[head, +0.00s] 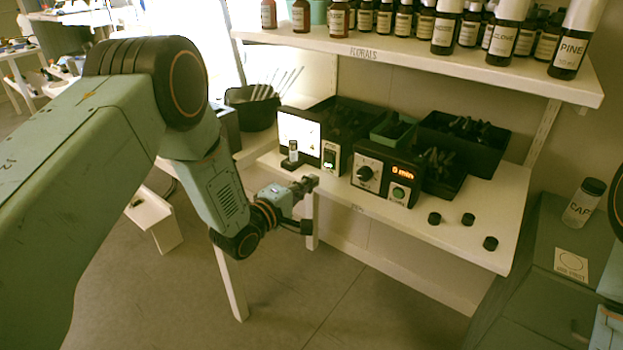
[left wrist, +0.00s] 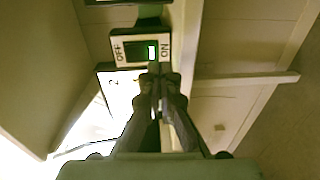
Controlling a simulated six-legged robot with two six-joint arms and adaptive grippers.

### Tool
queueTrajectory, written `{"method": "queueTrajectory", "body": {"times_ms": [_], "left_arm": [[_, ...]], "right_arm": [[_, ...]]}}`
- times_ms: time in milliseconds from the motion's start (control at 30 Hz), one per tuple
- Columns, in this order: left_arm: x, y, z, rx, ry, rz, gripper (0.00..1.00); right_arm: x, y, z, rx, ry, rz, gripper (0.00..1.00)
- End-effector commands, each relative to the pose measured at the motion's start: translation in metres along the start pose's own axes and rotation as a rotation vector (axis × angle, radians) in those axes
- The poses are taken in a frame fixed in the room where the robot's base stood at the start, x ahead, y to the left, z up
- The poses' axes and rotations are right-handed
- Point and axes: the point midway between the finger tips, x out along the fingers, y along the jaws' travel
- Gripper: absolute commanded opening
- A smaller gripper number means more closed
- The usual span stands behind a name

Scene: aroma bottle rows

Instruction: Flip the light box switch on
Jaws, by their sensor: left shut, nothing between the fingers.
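The light box (head: 299,136) stands at the left end of the white bench, its panel glowing white. Its switch plate (head: 330,158) is on the right of the panel, with a green light. In the left wrist view the switch (left wrist: 152,53) shows green on the side near the word ON; OFF is at the other end of the plate. My left gripper (head: 313,182) is shut and empty, just in front of the bench edge below the switch. In the left wrist view its fingertips (left wrist: 154,70) overlap the plate's lower edge; I cannot tell whether they touch it. My right gripper is out of view.
A small vial (head: 292,152) stands before the light panel. A timer box (head: 385,178) reading "5 min" sits right of the switch, with black trays (head: 463,141) behind. Several black caps (head: 468,219) lie on the right. A bottle shelf (head: 430,62) hangs above.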

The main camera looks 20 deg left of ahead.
Motion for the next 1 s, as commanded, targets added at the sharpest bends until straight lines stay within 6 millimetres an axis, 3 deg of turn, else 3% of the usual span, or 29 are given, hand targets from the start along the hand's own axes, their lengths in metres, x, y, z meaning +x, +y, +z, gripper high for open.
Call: {"method": "queueTrajectory", "body": {"times_ms": [200, 400, 600, 1000], "left_arm": [[-0.045, -0.008, -0.001, -0.007, 0.005, -0.007, 0.0], [-0.073, -0.015, -0.001, -0.004, 0.004, -0.005, 0.0], [-0.085, -0.017, 0.0, -0.003, 0.003, -0.003, 0.0], [-0.087, -0.017, 0.0, -0.002, 0.002, -0.002, 0.0]], "right_arm": [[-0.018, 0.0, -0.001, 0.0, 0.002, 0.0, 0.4], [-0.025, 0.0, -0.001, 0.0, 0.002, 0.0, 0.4], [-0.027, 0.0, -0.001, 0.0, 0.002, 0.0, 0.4], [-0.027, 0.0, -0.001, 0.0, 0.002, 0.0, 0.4]]}}
